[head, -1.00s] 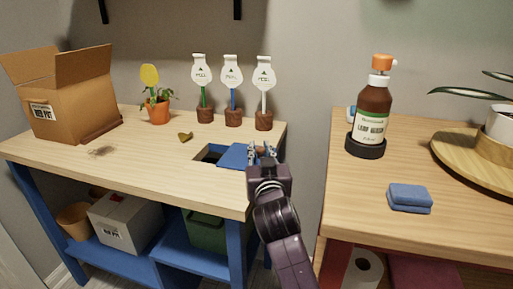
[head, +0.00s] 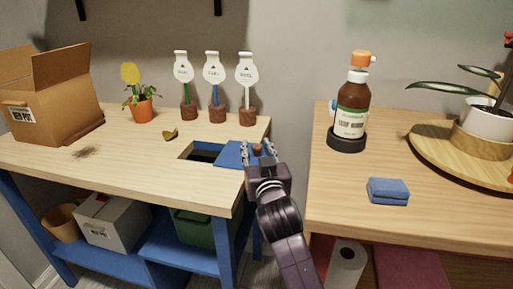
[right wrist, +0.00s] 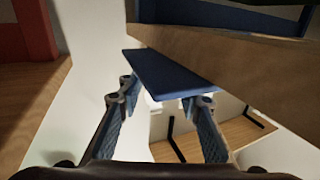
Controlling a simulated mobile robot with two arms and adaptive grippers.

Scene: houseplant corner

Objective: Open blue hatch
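The blue hatch (head: 235,155) is a flat panel at the right end of the left table. A dark rectangular opening (head: 203,152) shows just left of it in the tabletop. My right gripper (head: 262,150) is at the hatch's right edge, by the table's right end. In the right wrist view the hatch (right wrist: 172,73) appears as a blue slab at the fingertips of my right gripper (right wrist: 163,95). The fingers are wide apart there; I cannot tell whether they touch it. My left gripper is not in view.
A cardboard box (head: 55,95), a potted plant (head: 140,105), several-coloured label stakes (head: 214,85) and a small brass-coloured piece (head: 170,134) stand on the left table. The right table (head: 340,190) holds a brown bottle (head: 352,110) and a blue sponge (head: 388,190). A gap separates the tables.

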